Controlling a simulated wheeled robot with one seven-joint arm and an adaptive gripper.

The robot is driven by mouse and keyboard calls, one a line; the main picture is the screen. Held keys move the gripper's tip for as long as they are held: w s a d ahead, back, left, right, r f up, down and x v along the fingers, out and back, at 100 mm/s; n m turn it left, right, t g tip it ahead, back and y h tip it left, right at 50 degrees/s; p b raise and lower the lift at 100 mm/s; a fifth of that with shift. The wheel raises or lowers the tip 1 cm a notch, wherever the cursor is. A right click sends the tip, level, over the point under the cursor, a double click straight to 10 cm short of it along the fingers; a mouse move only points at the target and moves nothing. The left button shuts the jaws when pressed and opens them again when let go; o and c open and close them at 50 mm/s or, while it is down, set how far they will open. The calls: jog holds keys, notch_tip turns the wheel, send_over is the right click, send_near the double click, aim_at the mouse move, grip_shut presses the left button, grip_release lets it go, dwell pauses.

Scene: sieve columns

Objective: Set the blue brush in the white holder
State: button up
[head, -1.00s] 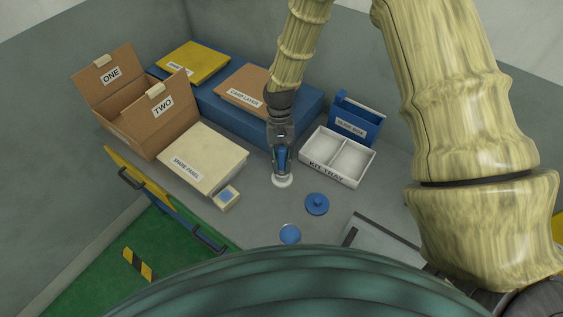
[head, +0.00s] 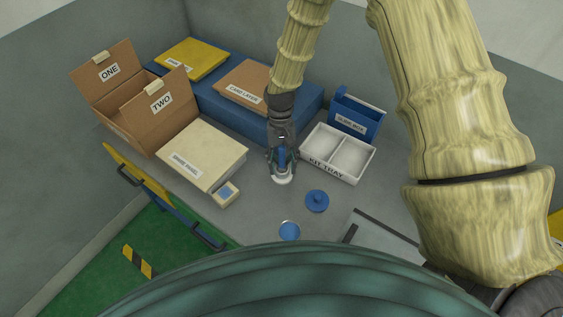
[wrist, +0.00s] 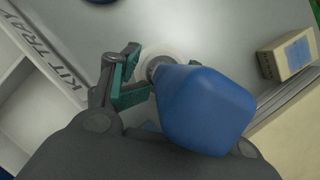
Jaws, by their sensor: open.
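The blue brush (head: 282,157) stands with its blue handle up; the handle shows large in the wrist view (wrist: 205,108). Its grey neck points down into the round white holder (head: 283,180), whose pale ring shows behind it in the wrist view (wrist: 163,52). The brush appears to stand in the holder, but how deep its lower end sits is hidden. My gripper (head: 282,163) is open, its fingers spread around the brush. One teal-padded finger shows left of the handle in the wrist view; the other is mostly hidden behind the handle.
The white kit tray (head: 338,155) stands close on the right, with a blue box (head: 357,117) behind it. A round blue lid (head: 317,201) and a blue disc (head: 290,230) lie in front. The spare panel (head: 203,154) and a small block (head: 226,194) are left.

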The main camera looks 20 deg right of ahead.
jog(key=shift+w+a+r, duration=0.1)
jog(key=shift+r, duration=0.1)
jog(key=shift+r, duration=0.3)
jog(key=a+b+v, duration=0.1)
jog(key=b+v, duration=0.1)
jog(key=v, duration=1)
jog(key=shift+d+r, duration=0.3)
jog(key=shift+d, duration=0.25)
